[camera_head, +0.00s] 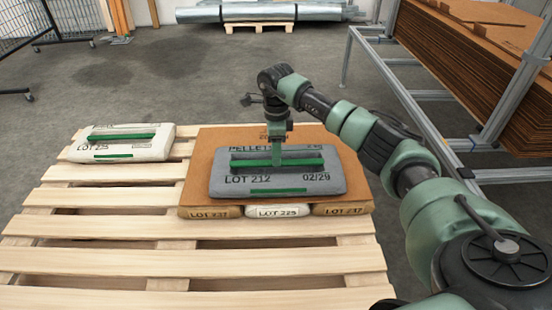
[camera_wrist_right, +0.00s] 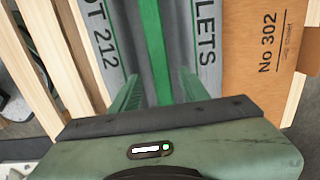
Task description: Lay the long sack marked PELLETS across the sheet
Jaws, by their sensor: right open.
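The long grey sack marked PELLETS (camera_head: 218,186) lies flat on the brown sheet (camera_head: 192,190), its length running left to right in the head view. It reads LOT 212 and has a green band along its top. My right gripper (camera_head: 277,160) is over the middle of the sack. In the right wrist view its two green fingers (camera_wrist_right: 159,76) are apart, one on each side of the green band of the sack (camera_wrist_right: 97,30). Whether the fingers touch the sack I cannot tell. My left gripper is out of view.
Under the sheet, the ends of brown and white sacks (camera_head: 278,211) show on the wooden pallet (camera_head: 190,262). A white sack (camera_head: 160,150) lies at the pallet's far left. A metal rack (camera_head: 412,105) with stacked brown sheets (camera_head: 480,70) stands at right.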

